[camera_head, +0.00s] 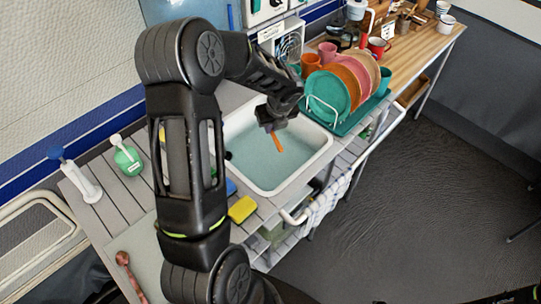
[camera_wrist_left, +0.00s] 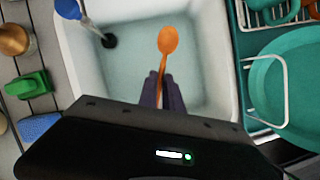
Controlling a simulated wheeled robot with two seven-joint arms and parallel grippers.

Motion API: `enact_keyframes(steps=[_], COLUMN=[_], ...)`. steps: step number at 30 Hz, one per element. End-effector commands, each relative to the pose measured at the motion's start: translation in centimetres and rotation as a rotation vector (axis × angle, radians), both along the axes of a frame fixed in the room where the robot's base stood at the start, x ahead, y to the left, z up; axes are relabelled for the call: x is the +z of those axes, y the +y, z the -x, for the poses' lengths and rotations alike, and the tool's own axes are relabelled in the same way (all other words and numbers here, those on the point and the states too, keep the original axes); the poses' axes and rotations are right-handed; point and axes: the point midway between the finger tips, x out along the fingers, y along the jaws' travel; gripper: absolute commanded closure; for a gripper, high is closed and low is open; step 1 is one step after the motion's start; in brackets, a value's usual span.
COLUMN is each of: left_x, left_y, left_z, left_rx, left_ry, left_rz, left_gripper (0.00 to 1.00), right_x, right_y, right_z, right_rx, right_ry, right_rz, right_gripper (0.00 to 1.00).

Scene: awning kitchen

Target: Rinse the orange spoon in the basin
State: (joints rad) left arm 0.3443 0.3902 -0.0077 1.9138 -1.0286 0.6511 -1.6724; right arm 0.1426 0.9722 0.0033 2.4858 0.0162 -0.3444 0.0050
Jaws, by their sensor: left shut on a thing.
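My left gripper (camera_head: 274,122) is shut on the orange spoon (camera_head: 277,142) and holds it over the basin. In the left wrist view the spoon (camera_wrist_left: 168,42) sticks out from between the dark fingers (camera_wrist_left: 163,92), its bowl end pointing away from the gripper. The white basin (camera_head: 268,186) holds pale blue-green water (camera_head: 262,165). I cannot tell whether the spoon touches the water. My right gripper is not clearly in view.
A teal dish rack with colourful plates (camera_head: 327,92) stands right of the basin. A yellow sponge (camera_head: 241,209) lies at the front edge.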

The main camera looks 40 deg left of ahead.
Motion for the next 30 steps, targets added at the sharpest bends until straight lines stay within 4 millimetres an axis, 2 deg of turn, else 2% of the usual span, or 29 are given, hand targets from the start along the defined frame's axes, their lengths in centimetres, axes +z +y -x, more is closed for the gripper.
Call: enact_keyframes(steps=[11,19,21,30], left_x=[0.2,2.7,3.0,4.0], left_y=[0.0,0.0,0.0,0.0], left_z=[0.0,0.0,-0.1,0.0], left_rx=[0.0,0.001,0.001,-0.001], left_ry=[0.0,-0.001,-0.002,0.0], left_rz=[0.0,0.001,-0.001,0.0], left_gripper=[1.0,1.0,1.0,1.0], right_x=[0.2,2.4,1.8,1.7], right_y=[0.0,0.0,0.0,0.0], right_z=[0.0,0.0,0.0,0.0], right_rx=[0.0,0.0,0.0,0.0], right_ry=[0.0,0.0,0.0,0.0], right_rz=[0.0,0.0,0.0,0.0], right_gripper=[0.64,0.64,0.64,0.64])
